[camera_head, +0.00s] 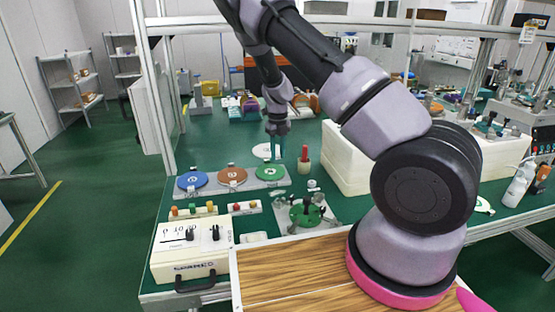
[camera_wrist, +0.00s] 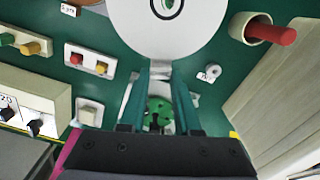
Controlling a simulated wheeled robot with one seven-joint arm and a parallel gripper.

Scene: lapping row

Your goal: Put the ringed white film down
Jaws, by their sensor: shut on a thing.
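The ringed white film (camera_wrist: 190,30) is a round white disc with a dark ring mark at its centre. It fills the top middle of the wrist view and shows small in the head view (camera_head: 261,151). My gripper (camera_wrist: 159,68) is shut on the film's near edge with its teal fingers. The fingertips also show in the head view (camera_head: 276,150), beside the film. The film appears held above the green bench (camera_head: 215,225), but its exact height is hard to tell. It hides part of the bench in the wrist view.
Blue (camera_head: 192,180), brown (camera_head: 231,176) and green (camera_head: 269,174) discs lie in a row on the bench. A red-handled tool (camera_head: 304,154) stands in a holder. A cream box (camera_head: 345,160) stands to the right, and a cream control box (camera_head: 190,247) front left.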

